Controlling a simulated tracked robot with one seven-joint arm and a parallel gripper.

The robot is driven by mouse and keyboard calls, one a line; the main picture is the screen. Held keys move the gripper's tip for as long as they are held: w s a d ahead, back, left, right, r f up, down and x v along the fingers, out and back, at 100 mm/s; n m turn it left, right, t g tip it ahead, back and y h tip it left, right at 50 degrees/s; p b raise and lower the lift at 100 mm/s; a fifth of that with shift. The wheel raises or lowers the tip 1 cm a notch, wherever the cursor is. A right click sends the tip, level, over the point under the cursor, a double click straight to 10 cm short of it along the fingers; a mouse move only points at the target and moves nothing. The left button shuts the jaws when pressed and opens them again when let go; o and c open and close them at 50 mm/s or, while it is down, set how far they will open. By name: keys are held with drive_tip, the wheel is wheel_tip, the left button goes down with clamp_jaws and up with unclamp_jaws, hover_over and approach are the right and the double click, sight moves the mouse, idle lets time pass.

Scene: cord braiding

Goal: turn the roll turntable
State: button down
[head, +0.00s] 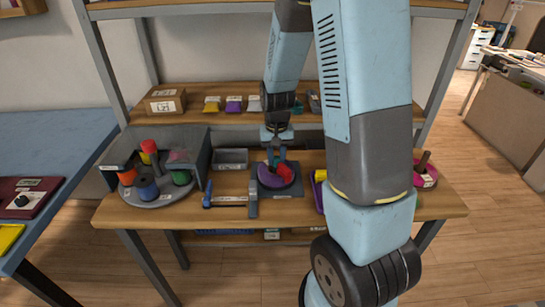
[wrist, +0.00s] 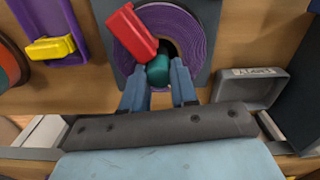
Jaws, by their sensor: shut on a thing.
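The roll turntable (head: 158,203) is a round grey disc at the left of the bench, partly under a grey housing (head: 196,152). It carries several coloured rolls, among them a blue one (head: 147,189) and a green one (head: 181,177). My gripper (head: 276,153) is away from it, over a purple roll (head: 282,180) on a grey plate at the bench's middle. In the wrist view, my gripper (wrist: 157,78) is shut on a teal peg-like piece (wrist: 157,68) at the hole of the purple roll (wrist: 203,22). A red block (wrist: 131,31) lies beside the teal piece.
A small grey bin (head: 231,158) stands between the turntable and the purple roll. A blue-ended tool (head: 228,200) lies at the bench front. A purple tray with a yellow piece (wrist: 50,48) is on the roll's other side.

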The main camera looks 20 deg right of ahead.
drive_tip(key=shift+w+a+r+n, duration=0.1)
drive_tip(key=shift+w+n, duration=0.2)
drive_tip(key=shift+n, duration=0.5)
drive_tip(key=c, duration=0.9)
unclamp_jaws()
drive_tip(key=shift+s, duration=0.1)
wheel_tip(320, 180, up, 14)
drive_tip(key=shift+f, duration=0.25)
